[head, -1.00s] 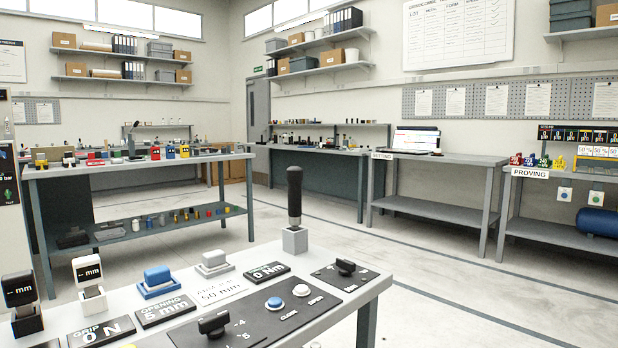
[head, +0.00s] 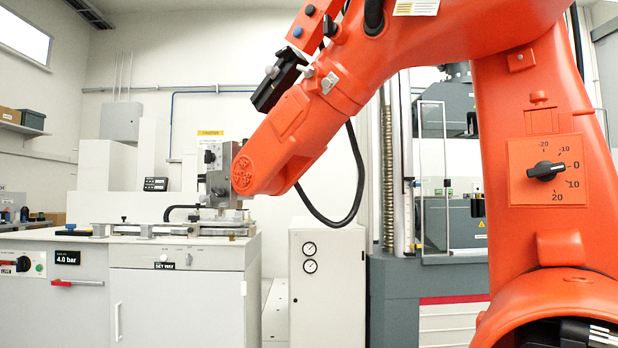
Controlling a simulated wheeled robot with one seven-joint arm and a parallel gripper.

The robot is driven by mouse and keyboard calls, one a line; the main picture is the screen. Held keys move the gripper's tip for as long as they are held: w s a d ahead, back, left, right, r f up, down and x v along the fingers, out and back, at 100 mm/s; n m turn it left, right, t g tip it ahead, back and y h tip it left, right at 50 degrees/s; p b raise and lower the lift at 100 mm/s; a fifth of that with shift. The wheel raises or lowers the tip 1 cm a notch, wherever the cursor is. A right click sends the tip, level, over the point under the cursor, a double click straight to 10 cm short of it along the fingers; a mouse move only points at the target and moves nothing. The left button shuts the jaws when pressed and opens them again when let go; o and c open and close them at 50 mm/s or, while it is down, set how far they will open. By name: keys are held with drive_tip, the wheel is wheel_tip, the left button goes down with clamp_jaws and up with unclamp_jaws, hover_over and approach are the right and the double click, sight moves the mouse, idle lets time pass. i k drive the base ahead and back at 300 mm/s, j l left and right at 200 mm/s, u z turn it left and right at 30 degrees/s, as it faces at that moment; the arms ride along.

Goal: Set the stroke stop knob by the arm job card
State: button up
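A black knob (head: 546,171) sits on an orange square plate on the column of a large orange industrial arm (head: 345,85). Its dial reads -20, -10, 0, 10 and 20. The knob's bar lies almost level, with its right end towards the 0. A white and yellow label (head: 416,6) is on the upper arm, cut by the top edge, with its text too small to read. I cannot identify a job card. My gripper is not in the head view.
A grey-white bench (head: 180,290) with a clamping fixture stands at the left. A dark testing machine (head: 450,220) is behind the orange arm. The 4.0 bar panel (head: 68,257) is at the far left.

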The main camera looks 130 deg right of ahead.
sight(210, 157)
drive_tip(key=z, duration=4)
drive_tip(key=i+j+z, duration=0.15)
drive_tip(key=i+j, duration=0.3)
drive_tip(key=i+j+z, duration=0.2)
drive_tip(key=i+j, duration=0.2)
drive_tip(key=i+j+z, duration=0.15)
drive_tip(key=i+j, duration=0.25)
drive_tip(key=j, duration=0.25)
